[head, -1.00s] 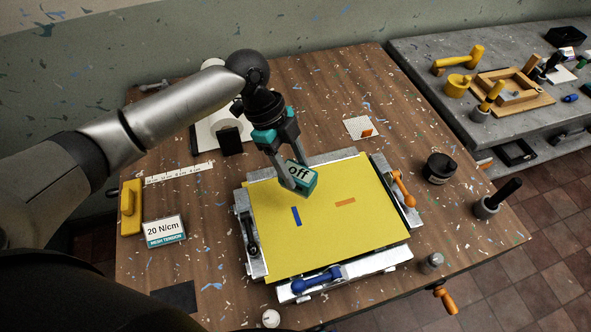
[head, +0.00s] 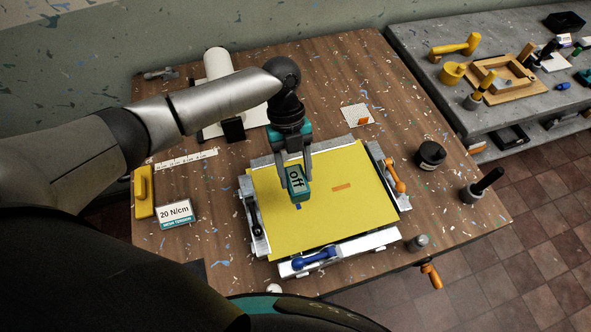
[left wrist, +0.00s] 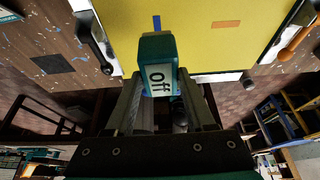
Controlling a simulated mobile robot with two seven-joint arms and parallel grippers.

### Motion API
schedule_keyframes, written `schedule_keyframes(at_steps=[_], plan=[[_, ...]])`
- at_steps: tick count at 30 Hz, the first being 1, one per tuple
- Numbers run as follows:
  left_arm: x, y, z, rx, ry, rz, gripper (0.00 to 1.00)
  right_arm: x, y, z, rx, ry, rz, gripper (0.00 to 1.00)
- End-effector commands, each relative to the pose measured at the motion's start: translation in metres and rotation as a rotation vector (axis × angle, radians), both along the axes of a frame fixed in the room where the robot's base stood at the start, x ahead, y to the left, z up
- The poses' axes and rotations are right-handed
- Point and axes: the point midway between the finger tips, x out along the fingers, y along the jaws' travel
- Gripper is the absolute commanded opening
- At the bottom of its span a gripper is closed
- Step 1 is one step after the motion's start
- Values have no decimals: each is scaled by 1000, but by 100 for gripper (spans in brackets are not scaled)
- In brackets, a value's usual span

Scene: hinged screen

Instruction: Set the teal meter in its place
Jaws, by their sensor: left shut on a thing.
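The teal meter (head: 297,184) has a pale display reading "off". My left gripper (head: 295,178) is shut on it, over the left part of the yellow mesh (head: 320,225). The meter also shows between the fingers in the left wrist view (left wrist: 158,50). The mesh carries a blue mark (head: 298,206), partly hidden by the meter, and an orange mark (head: 341,187) to its right. In the left wrist view the blue mark (left wrist: 157,22) lies just beyond the meter's end. I cannot tell whether the meter touches the mesh. My right gripper is not in view.
The metal frame has a blue-handled clamp (head: 314,258) in front and an orange-handled one (head: 395,174) at right. A "20 N/cm" card (head: 176,214) and yellow tool (head: 144,190) stand left. A black round pot (head: 430,155) and grey cup (head: 418,242) stand right.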

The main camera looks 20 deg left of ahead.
Motion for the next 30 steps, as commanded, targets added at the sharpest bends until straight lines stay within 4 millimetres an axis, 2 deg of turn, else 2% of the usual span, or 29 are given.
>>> schedule_keyframes(at_steps=[18,30], plan=[[0,0,-46,-2,2,1,0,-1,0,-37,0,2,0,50],[0,0,-44,-2,1,2,0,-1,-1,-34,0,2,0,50]])
